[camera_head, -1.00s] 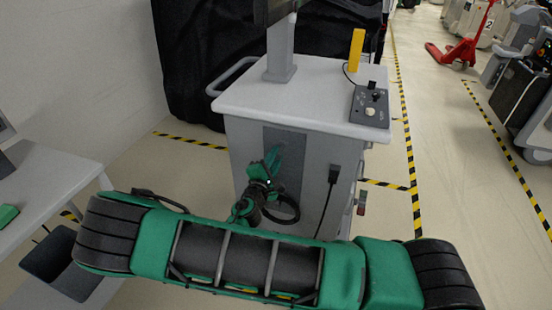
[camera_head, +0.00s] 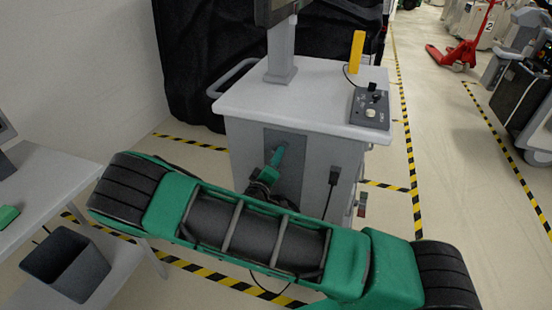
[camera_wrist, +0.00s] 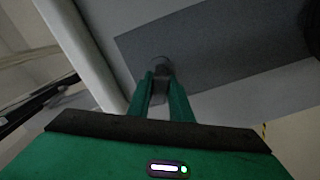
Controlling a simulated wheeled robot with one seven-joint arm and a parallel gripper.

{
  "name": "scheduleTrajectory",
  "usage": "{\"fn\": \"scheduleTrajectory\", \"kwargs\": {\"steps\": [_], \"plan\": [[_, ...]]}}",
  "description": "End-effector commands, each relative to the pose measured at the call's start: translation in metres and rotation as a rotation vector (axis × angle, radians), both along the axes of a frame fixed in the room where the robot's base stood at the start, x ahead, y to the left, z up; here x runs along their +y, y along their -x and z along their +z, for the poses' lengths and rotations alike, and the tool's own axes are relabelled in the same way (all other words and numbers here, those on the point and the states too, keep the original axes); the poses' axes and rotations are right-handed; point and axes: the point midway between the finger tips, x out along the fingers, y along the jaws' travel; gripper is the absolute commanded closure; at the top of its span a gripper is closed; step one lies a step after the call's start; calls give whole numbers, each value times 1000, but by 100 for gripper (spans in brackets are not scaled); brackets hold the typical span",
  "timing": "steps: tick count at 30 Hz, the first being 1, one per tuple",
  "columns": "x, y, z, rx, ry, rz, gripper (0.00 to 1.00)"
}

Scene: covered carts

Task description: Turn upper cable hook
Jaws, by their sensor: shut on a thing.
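The upper cable hook (camera_wrist: 160,66) is a small dark grey piece on the dark panel (camera_wrist: 225,50) of the cart. In the wrist view it sits between the tips of my gripper's two green fingers (camera_wrist: 160,82), which are shut on it. In the head view my gripper (camera_head: 276,157) points at the upper part of the dark panel on the cart (camera_head: 300,110). The hook cannot be made out there. My arm covers the lower part of the panel.
A black plug and cable (camera_head: 333,178) hang on the cart's front, right of my gripper. A control box (camera_head: 370,108) and a yellow handset (camera_head: 357,50) are on the cart top. A side table (camera_head: 45,175) and a dark bin (camera_head: 68,263) stand at the left.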

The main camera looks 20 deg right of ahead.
Motion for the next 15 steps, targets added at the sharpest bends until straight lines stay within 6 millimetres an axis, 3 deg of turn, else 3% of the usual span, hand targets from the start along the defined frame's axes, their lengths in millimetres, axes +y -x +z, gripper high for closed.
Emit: {"fn": "scheduleTrajectory", "kwargs": {"steps": [15], "plan": [[-3,3,-3,-277,-399,-6,100]]}}
